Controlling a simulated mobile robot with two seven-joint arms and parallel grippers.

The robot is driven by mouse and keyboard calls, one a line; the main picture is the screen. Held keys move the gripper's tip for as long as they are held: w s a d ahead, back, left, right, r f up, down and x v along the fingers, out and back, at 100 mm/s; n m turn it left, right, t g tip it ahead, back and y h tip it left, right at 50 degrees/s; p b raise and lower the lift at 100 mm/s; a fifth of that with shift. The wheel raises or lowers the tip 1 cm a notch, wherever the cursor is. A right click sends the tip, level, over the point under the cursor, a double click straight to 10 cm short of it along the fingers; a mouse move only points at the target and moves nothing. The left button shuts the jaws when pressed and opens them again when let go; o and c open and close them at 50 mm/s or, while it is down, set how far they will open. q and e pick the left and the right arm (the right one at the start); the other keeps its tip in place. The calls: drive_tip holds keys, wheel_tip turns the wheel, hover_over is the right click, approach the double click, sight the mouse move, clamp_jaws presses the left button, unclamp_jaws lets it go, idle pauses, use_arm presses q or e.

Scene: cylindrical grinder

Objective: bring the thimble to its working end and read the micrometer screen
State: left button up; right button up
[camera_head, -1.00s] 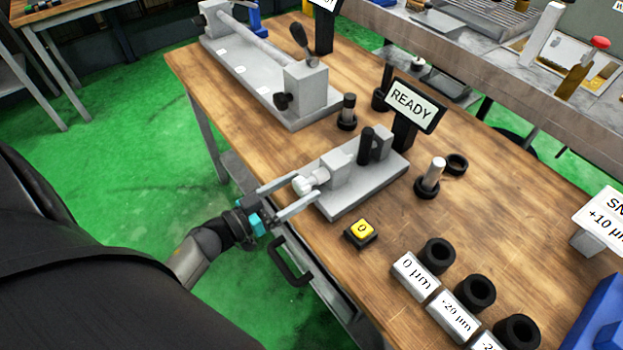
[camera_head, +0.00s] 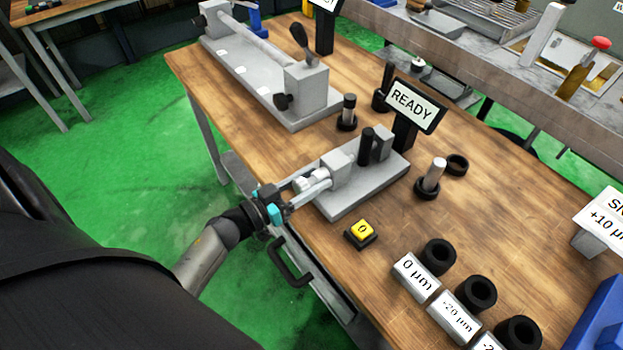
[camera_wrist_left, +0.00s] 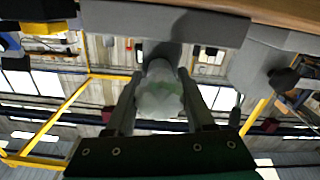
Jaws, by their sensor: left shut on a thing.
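The micrometer is a grey block fixture (camera_head: 365,185) on the wooden table, with a dark cylinder (camera_head: 366,146) standing on it. Its light thimble (camera_head: 306,184) sticks out at the left end. My left gripper (camera_head: 308,185) is shut on the thimble, one finger on each side. The left wrist view shows the thimble's rounded end (camera_wrist_left: 160,92) between the two fingers. The micrometer screen (camera_head: 411,103) behind the fixture reads "READY". My right gripper is not in view.
A yellow "0" button (camera_head: 362,231) sits in front of the fixture. Several black rings lie by labelled blocks, such as the "0 µm" block (camera_head: 416,277). A pin in a black base (camera_head: 430,178) stands to the right. A larger grey fixture (camera_head: 270,75) stands at the back left.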

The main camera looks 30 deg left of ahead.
use_arm(q)
clamp_jaws()
